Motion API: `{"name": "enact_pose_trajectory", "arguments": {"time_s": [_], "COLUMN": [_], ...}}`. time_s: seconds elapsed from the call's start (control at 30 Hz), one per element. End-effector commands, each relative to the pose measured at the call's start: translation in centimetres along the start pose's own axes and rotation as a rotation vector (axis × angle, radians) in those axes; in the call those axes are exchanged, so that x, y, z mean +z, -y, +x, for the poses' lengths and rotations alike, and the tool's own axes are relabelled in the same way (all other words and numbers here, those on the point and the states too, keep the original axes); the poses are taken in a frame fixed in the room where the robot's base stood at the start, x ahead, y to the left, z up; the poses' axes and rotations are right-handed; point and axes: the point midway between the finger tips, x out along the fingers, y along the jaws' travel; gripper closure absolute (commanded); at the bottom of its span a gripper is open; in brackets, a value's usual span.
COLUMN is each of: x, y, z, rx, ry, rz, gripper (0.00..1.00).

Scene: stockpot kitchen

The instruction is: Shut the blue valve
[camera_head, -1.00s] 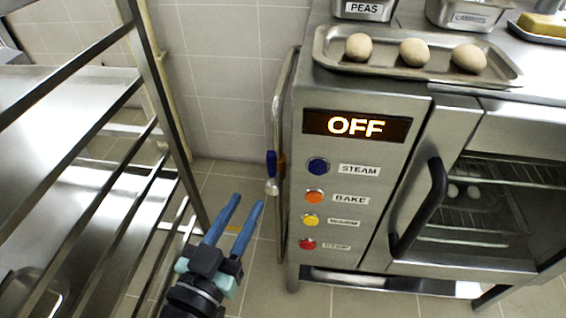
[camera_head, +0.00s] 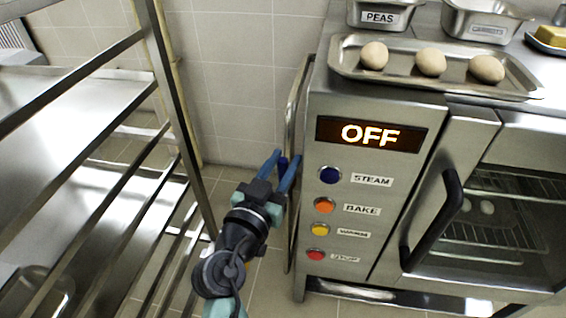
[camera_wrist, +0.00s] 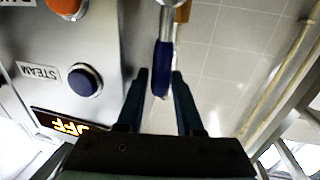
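The blue valve is a lever with a dark blue handle (camera_wrist: 163,66) on a metal pipe at the left side of the oven. In the head view a small part of the handle (camera_head: 283,163) shows between my fingers; the rest is hidden. My gripper (camera_head: 285,159) is open, its blue fingers reaching toward the valve. In the wrist view the handle lies between the two fingertips of my gripper (camera_wrist: 160,75), close to the right one. I cannot tell whether it touches.
The steel oven (camera_head: 392,180) stands right beside my gripper, with a blue STEAM button (camera_head: 330,175) close by and an OFF display. A tray (camera_head: 400,80) with three dough balls sits on top. A metal rack (camera_head: 170,90) stands at the left, leaving a narrow gap.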

Motion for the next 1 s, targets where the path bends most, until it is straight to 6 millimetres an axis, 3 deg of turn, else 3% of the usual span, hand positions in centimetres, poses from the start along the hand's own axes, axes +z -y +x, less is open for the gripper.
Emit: {"name": "enact_pose_trajectory", "arguments": {"time_s": [0.13, 0.33, 1.0], "x": [0.0, 0.01, 0.05], "y": [0.0, 0.0, 0.01], "z": [-0.01, -0.03, -0.07], "rx": [0.0, 0.0, 0.0], "ry": [0.0, 0.0, 0.001], "rz": [0.0, 0.0, 0.0], "gripper": [0.65, 0.99, 1.0]}}
